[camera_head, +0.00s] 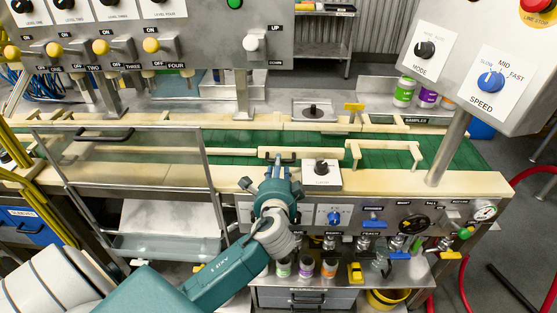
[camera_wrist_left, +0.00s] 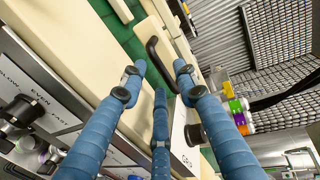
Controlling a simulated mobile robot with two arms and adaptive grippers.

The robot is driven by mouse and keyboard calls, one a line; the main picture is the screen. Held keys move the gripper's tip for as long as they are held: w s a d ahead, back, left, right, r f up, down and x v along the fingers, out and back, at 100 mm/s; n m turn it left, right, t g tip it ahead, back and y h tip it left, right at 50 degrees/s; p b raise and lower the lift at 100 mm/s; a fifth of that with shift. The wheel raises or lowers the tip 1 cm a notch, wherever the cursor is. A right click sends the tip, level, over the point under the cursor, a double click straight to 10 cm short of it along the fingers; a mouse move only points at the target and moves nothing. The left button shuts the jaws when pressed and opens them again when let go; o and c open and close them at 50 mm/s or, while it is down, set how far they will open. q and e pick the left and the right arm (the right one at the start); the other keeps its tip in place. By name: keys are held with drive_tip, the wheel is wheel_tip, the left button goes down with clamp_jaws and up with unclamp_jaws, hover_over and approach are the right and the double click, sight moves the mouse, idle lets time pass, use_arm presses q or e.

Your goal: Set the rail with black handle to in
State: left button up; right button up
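The rail (camera_head: 238,151) is a cream bar lying along the green conveyor in the head view, with a black handle (camera_head: 281,156) near its right part. In the left wrist view the curved black handle (camera_wrist_left: 155,54) stands up beside a cream bar (camera_wrist_left: 168,18). My left gripper (camera_head: 279,169) is at the near side of the handle. In the left wrist view its blue fingers (camera_wrist_left: 160,76) are spread, with the handle just beyond and between the tips. Nothing is held, and I cannot tell whether any finger touches the handle. My right gripper is not in view.
A white box with a black knob (camera_head: 321,173) sits close right of the gripper. A clear guard with a metal frame (camera_head: 207,165) stands to the left. The control panel (camera_head: 350,215) is below, with several jars (camera_head: 306,267) under it. Green belt (camera_head: 385,158) lies open to the right.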

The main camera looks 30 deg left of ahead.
sight(301, 158)
use_arm(q)
drive_tip(key=shift+x, duration=1.8)
clamp_jaws()
